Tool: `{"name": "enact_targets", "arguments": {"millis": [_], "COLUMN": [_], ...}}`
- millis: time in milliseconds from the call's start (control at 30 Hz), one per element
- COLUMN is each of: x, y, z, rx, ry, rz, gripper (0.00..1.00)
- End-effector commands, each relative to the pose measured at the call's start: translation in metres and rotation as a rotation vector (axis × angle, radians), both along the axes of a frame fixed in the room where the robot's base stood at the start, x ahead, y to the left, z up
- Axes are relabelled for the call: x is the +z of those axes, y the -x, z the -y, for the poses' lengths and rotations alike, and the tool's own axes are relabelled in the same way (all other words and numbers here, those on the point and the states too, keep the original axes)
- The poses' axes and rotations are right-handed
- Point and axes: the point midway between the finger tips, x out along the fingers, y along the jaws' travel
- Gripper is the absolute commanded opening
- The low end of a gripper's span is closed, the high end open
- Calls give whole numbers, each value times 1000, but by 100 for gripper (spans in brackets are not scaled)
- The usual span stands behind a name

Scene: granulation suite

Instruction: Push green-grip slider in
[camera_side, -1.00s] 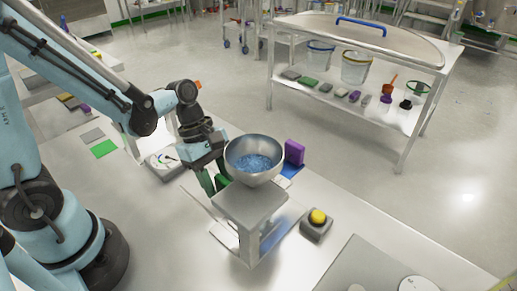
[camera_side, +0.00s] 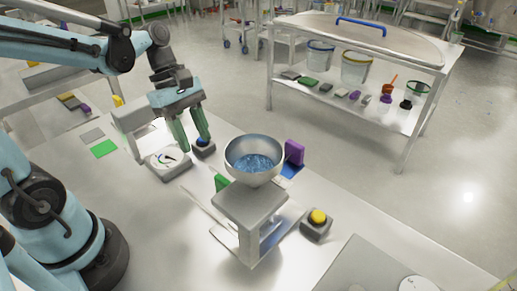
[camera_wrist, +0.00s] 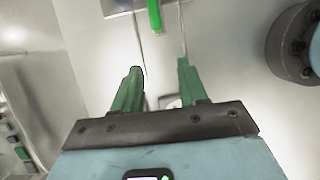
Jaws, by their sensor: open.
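The green-grip slider's upright green grip (camera_side: 221,182) stands at the left side of the hopper stand, close beside the steel bowl, which partly hides it. It also shows at the top of the wrist view (camera_wrist: 155,14), beyond the fingertips. My gripper (camera_side: 196,142) is open and empty, with green fingers pointing down. How far the slider sits in is hard to tell.
The steel bowl (camera_side: 246,148) with blue granules sits on the grey stand (camera_side: 250,203). A purple grip (camera_side: 293,152) stands on its right. A yellow button box (camera_side: 316,226) is at the front right, and a round dial (camera_side: 162,160) at the left. Bench around the stand's left is mostly clear.

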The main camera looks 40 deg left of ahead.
Motion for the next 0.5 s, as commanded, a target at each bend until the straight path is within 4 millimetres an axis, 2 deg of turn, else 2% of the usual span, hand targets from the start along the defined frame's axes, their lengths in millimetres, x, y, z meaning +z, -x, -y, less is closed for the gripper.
{"name": "enact_targets", "arguments": {"millis": [100, 300, 500], "x": [15, 13, 13], "y": [1, 0, 0], "z": [-6, -28, -34], "rx": [1, -2, -6], "ry": [0, -2, -2], "rz": [0, 1, 1], "gripper": [43, 43, 43]}}
